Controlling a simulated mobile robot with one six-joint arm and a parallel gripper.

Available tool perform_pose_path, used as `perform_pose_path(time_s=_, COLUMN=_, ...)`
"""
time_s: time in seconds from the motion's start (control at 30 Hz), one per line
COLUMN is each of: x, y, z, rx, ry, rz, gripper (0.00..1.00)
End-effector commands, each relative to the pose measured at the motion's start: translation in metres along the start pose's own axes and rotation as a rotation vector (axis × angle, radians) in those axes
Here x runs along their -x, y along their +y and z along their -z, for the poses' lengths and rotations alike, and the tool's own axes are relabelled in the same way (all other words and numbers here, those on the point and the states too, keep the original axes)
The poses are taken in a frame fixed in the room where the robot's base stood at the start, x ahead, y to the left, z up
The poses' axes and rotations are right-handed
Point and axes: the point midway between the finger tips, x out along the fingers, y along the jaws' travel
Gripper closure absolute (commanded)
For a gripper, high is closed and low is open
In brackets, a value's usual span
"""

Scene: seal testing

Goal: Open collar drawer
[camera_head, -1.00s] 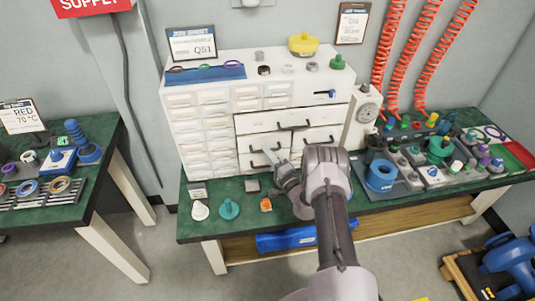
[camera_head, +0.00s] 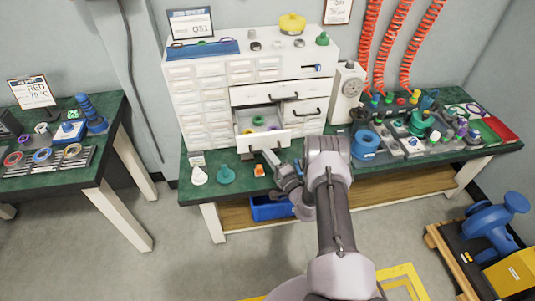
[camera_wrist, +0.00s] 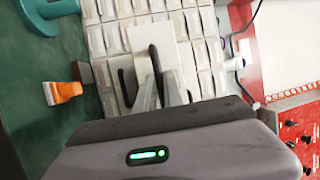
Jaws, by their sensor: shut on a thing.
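The collar drawer (camera_head: 264,139) is the lower left wide drawer of the white cabinet (camera_head: 205,105). It is pulled out, and collars (camera_head: 258,121) in green, yellow and purple show inside. My gripper (camera_head: 270,160) is in front of the drawer front. In the wrist view, its fingers (camera_wrist: 162,92) are closed on a dark bar handle (camera_wrist: 154,60) on a white front. My fingers partly hide that handle.
A closed drawer (camera_head: 303,110) is right of the open one, with a wide closed drawer (camera_head: 280,92) above. An orange part (camera_head: 259,170) and a teal funnel-like part (camera_head: 225,174) stand on the green bench top to the left. Fittings crowd the right side.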

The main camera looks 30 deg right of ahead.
Motion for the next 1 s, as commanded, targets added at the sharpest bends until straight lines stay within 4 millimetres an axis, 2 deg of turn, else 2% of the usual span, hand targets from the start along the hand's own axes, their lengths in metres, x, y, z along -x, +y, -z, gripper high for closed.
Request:
perform_pose_path(time_s=0.5, x=-0.0004, y=-0.0006, z=0.0004, rx=0.000, ry=0.001, rz=0.001, gripper=1.00)
perform_pose_path(time_s=0.53, x=-0.0004, y=-0.0006, z=0.0004, rx=0.000, ry=0.001, rz=0.001, gripper=0.84)
perform_pose_path(time_s=0.6, x=-0.0004, y=-0.0006, z=0.0004, rx=0.000, ry=0.001, rz=0.001, gripper=0.71)
perform_pose_path(time_s=0.63, x=-0.0004, y=-0.0006, z=0.0004, rx=0.000, ry=0.001, rz=0.001, gripper=0.67)
perform_pose_path(time_s=0.9, x=0.0000, y=-0.0005, z=0.0003, rx=0.000, ry=0.000, rz=0.001, gripper=0.67)
perform_pose_path(time_s=1.0, x=0.0071, y=-0.0009, z=0.0009, rx=0.000, ry=0.001, rz=-0.001, gripper=0.67)
